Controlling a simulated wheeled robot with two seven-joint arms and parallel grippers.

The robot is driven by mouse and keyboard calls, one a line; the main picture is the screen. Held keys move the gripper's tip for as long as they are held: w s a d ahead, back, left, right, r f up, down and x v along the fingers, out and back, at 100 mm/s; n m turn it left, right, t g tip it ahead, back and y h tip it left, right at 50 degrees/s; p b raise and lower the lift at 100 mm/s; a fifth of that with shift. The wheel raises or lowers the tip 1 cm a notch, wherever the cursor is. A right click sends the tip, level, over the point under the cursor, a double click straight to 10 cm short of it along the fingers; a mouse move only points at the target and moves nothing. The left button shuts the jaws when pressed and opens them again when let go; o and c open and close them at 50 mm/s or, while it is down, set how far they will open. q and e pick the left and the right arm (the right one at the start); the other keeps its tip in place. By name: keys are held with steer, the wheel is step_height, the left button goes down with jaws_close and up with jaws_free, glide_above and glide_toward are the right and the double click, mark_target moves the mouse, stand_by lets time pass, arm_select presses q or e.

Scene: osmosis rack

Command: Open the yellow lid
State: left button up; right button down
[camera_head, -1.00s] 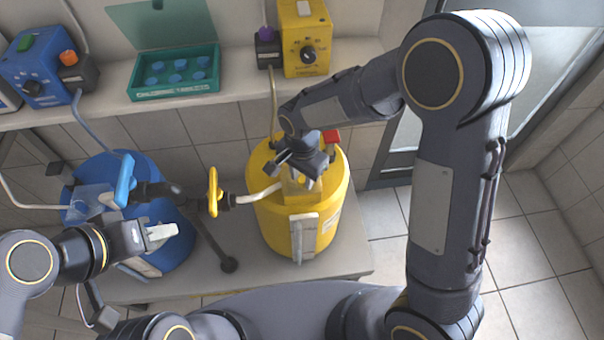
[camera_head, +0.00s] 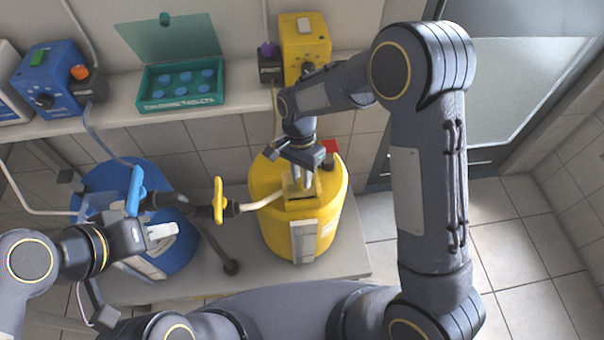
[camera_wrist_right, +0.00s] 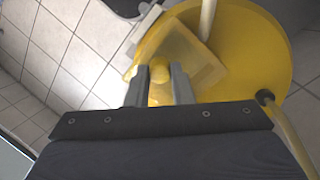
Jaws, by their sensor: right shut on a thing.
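The yellow tank (camera_head: 270,213) stands on the low platform. Its yellow lid (camera_head: 290,194) is a small pale square plate on top, partly hidden by my right gripper. In the right wrist view the lid (camera_wrist_right: 204,66) is a translucent square with a rounded yellow knob (camera_wrist_right: 160,72). My right gripper (camera_head: 304,184) points down over the lid. Its two fingers (camera_wrist_right: 158,90) are closed around the knob. The lid looks tilted in the wrist view; I cannot tell how far it is raised. My left gripper (camera_head: 163,236) is near the blue tank, its finger gap unclear.
A blue tank (camera_head: 180,250) stands at left. Pipes with a blue valve handle (camera_head: 135,190) and a yellow valve handle (camera_head: 218,200) run between the tanks. The shelf above holds a teal box (camera_head: 180,97), a blue pump (camera_head: 50,75) and a yellow pump (camera_head: 305,45). Floor at right is clear.

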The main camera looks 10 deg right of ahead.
steer(key=shift+w+r+g+p, duration=0.45)
steer(key=shift+w+r+g, duration=0.1)
steer(key=shift+g, duration=0.15)
steer(key=shift+w+r, duration=0.45)
steer(key=shift+w, duration=0.4)
steer(key=shift+d, duration=0.1)
steer(key=c, duration=1.6)
jaws_free()
steer(key=o, duration=0.3)
steer(key=shift+w+f, duration=0.15)
steer(key=shift+o, duration=0.2)
steer(key=v, duration=0.7)
steer(key=shift+r, duration=0.45)
